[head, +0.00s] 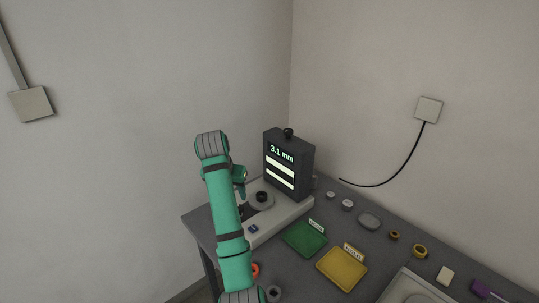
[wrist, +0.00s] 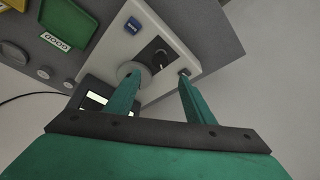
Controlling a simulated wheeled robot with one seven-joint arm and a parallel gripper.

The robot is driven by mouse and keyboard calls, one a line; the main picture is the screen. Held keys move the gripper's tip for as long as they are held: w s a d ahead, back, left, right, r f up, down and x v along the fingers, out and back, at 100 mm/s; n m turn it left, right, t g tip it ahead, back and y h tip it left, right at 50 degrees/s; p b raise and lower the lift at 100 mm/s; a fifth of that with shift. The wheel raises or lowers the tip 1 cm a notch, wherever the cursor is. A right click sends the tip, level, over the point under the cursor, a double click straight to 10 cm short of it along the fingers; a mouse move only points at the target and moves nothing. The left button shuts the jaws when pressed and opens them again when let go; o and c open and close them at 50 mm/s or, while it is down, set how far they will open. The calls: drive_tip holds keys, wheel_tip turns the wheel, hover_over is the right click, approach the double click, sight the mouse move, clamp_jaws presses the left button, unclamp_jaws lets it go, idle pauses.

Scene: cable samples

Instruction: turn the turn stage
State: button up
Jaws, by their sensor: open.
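The turn stage (head: 261,203) is a round grey disc with a dark centre piece, on the pale base of a dark measuring device (head: 289,163). The device's screen reads "3.1 mm". In the wrist view, the stage (wrist: 126,69) is partly covered by my left finger. My gripper (wrist: 160,78) is open and empty, with its fingers apart over the pale base; the left fingertip overlaps the stage in the picture, and I cannot tell whether it touches. In the head view, my gripper is just left of the stage, partly hidden by my green arm.
A blue button (head: 253,229) sits on the base. A green tray (head: 304,238) and a yellow tray (head: 341,269) with labels lie in front. Several small samples line the right of the table (head: 381,254). A black cable (head: 400,172) hangs from a wall box (head: 428,109).

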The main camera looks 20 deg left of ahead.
drive_tip(key=shift+s, duration=0.25)
drive_tip(key=shift+r, duration=0.1)
